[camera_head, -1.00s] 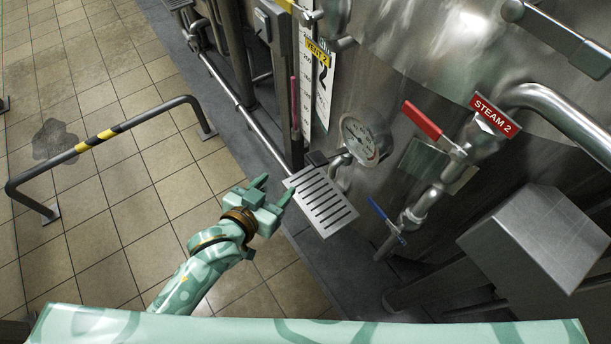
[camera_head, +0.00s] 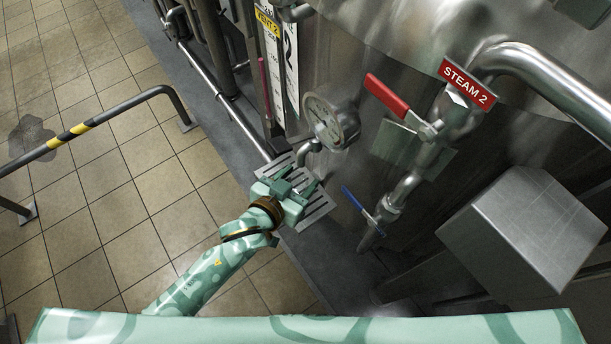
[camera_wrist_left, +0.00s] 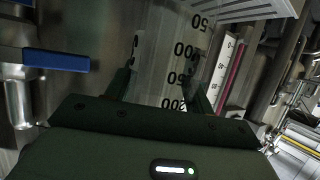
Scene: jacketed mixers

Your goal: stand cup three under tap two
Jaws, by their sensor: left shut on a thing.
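My left gripper (camera_head: 298,186) is over the slotted metal grate (camera_head: 318,210) at the foot of the tank. In the left wrist view its fingers (camera_wrist_left: 162,90) are shut on a clear cup (camera_wrist_left: 165,55) with black graduation numbers. A bent spout (camera_head: 309,151) below the gauge reaches out near the grate, just beyond my gripper. No tap number is readable on it. My right gripper is not in view.
A round gauge (camera_head: 331,115) sits above the spout. A red lever (camera_head: 386,96), the STEAM 2 sign (camera_head: 466,84) and a blue lever (camera_head: 356,205) are to the right. A grey box (camera_head: 522,228) stands lower right. A striped rail (camera_head: 105,125) stands left on tiled floor.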

